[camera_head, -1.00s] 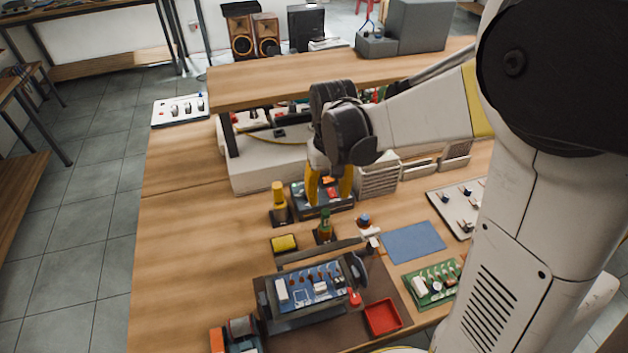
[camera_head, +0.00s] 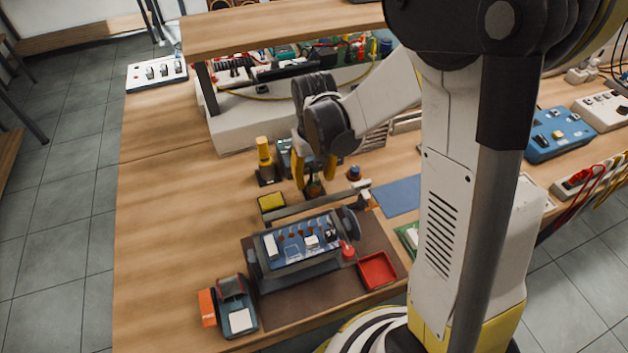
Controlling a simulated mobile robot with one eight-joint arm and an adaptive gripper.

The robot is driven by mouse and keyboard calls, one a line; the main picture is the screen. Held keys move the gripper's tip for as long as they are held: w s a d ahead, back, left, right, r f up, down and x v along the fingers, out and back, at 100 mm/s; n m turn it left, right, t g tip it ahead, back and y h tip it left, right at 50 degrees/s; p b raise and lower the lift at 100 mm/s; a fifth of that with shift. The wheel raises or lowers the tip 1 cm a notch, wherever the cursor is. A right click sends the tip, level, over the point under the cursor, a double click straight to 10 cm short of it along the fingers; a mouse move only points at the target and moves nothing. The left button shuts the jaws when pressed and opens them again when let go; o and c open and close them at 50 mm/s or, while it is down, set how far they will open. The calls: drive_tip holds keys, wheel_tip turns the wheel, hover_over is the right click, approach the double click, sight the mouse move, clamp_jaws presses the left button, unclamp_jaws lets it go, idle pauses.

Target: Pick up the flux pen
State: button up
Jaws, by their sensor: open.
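Nothing appears gripped.
A yellow-topped tool in a stand (camera_head: 265,162) is close on the left. A yellow sponge tray (camera_head: 272,202), the board holder (camera_head: 300,245) and a red tray (camera_head: 377,271) stand in front. A raised shelf (camera_head: 270,35) is behind.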

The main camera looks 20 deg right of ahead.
drive_tip(key=shift+r, duration=0.1)
clamp_jaws()
wheel_tip(320, 180, up, 10)
drive_tip(key=p, duration=0.4)
idle(0.3)
